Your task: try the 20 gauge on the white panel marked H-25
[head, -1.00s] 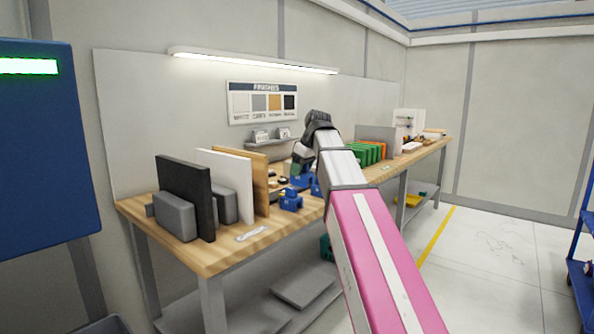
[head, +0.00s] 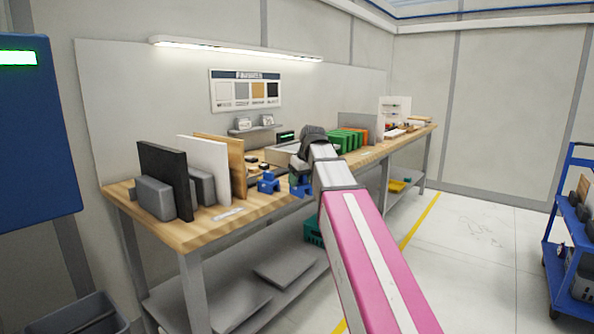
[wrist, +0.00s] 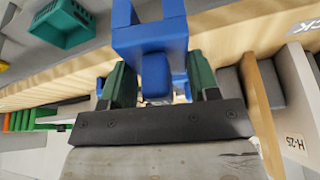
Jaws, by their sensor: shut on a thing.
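My gripper (wrist: 158,85) is shut on a blue gauge (wrist: 150,40), held between its two green fingers. In the head view the blue gauge (head: 300,186) shows just below my wrist, close to the bench front; the fingers are mostly hidden there. No number on the gauge can be read. The white panel (head: 205,168) stands upright on the bench, left of my gripper in the head view. In the wrist view the white panel (wrist: 291,100) is at the right edge, with its H-25 label showing. The gauge and the panel are apart.
Another blue gauge (head: 268,184) stands on the wooden bench (head: 190,236). A black panel (head: 165,180) and a wooden panel (head: 238,166) flank the white panel, with grey blocks near them. Green and orange pieces (head: 345,140) stand further right. A blue cart (head: 568,210) is at far right.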

